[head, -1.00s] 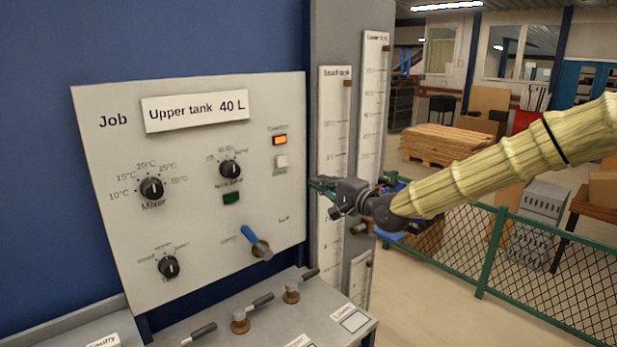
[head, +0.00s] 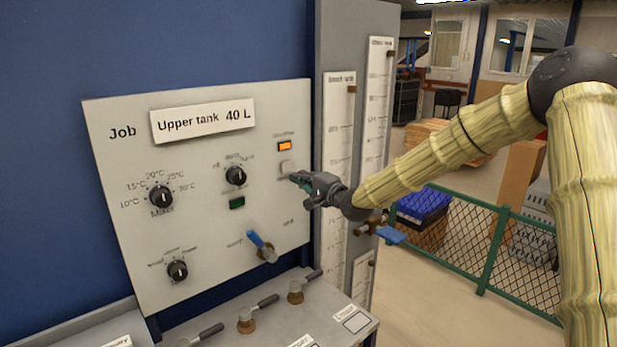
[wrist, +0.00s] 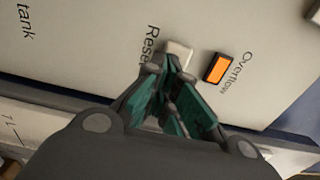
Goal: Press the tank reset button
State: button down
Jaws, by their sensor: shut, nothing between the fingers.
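The reset button is a white square button (head: 287,167) on the panel (head: 200,285), just below the lit orange overflow lamp (head: 284,146). In the wrist view the button (wrist: 179,52) sits beside the "Reset" label, its lower part hidden by my fingertips. My gripper (head: 295,177) is shut and empty, its tips at the button's lower right edge in the head view. In the wrist view my gripper (wrist: 170,66) points at the button. I cannot tell whether the tips touch it.
The panel also carries a green button (head: 237,202), black knobs (head: 236,176) and a blue-handled lever (head: 262,246). Brass valves with grey handles (head: 246,318) stand on the ledge below. Tank gauges (head: 339,130) rise at the right, behind my gripper.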

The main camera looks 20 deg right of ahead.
aim_at(291, 171)
jog(key=shift+p+x, duration=0.45)
jog(key=shift+x, duration=0.65)
jog(key=shift+w, duration=0.1)
jog(key=shift+b+x, duration=0.8)
jog(key=shift+r, duration=0.2)
